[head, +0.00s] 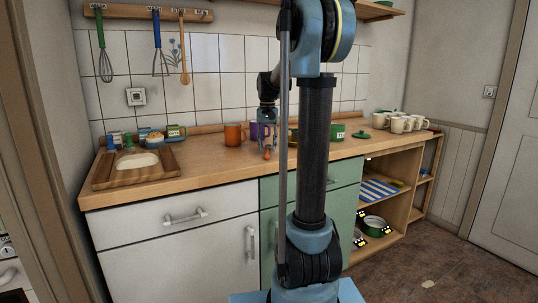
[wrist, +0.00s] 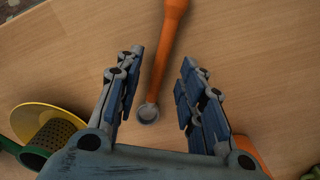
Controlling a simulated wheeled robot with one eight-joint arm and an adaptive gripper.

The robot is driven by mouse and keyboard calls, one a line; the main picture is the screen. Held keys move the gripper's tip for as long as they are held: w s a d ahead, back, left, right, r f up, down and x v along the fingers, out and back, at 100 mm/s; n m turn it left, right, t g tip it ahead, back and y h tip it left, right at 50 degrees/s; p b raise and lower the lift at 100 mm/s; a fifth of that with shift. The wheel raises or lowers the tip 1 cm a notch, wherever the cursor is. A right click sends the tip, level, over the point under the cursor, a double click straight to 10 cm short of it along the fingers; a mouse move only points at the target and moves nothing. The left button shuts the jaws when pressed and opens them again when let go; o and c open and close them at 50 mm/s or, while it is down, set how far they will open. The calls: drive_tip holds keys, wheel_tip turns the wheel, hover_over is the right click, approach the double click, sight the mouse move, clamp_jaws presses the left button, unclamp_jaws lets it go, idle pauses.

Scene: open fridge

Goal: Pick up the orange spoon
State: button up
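The orange spoon (wrist: 166,55) lies on the wooden counter in the wrist view, its long orange handle running to the top edge. Its near end is a small grey ring-like tip (wrist: 148,113). My gripper (wrist: 158,80) is open, with one blue-padded finger on each side of the spoon and clear gaps to both. Nothing is held. In the head view my gripper (head: 267,145) points down over the counter, and a small orange bit of the spoon (head: 267,155) shows just below it. My arm hides part of the counter there.
An orange mug (head: 235,134) stands left of my gripper. In the wrist view a yellow-rimmed perforated item (wrist: 62,138) is at the lower left and an orange object (wrist: 246,150) at the lower right. A wooden tray (head: 108,180) is at the counter's left; cream mugs (head: 400,124) stand far right.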

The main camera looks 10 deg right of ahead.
sight(268, 149)
drive_tip(key=shift+f, duration=0.7)
drive_tip(key=shift+c, duration=0.6)
clamp_jaws()
wheel_tip(268, 149, up, 10)
